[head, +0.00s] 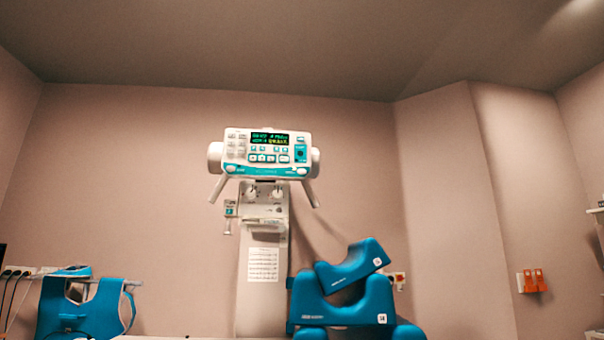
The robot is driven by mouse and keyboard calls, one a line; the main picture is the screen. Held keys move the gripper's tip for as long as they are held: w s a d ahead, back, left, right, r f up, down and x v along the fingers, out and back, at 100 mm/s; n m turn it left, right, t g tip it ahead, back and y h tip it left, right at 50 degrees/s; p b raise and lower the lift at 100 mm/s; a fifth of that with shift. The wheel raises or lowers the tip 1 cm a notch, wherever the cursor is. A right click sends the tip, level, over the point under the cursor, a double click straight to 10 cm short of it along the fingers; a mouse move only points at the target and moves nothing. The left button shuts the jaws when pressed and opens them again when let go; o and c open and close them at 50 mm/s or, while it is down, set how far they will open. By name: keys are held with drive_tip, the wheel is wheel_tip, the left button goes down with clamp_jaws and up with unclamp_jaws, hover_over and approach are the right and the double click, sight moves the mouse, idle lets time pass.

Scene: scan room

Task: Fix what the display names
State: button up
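A white and teal device with a small dark display (270,138) stands high on a pale column against the back wall. The display carries lines of green and yellow text, too small to read. Buttons (268,158) sit below it, and a teal panel with a dark round part (300,153) is at its right. Handles stick out at both lower sides. The column (262,300) bears a printed sheet (263,265) and small fittings (265,212). My gripper is not in view.
Blue padded supports (345,312) are stacked at the lower right of the column, the upper one tilted. A blue frame-like piece (85,308) is at the lower left, near wall sockets with cables (15,272). Orange fittings (534,280) are on the right wall. A shelf edge shows far right.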

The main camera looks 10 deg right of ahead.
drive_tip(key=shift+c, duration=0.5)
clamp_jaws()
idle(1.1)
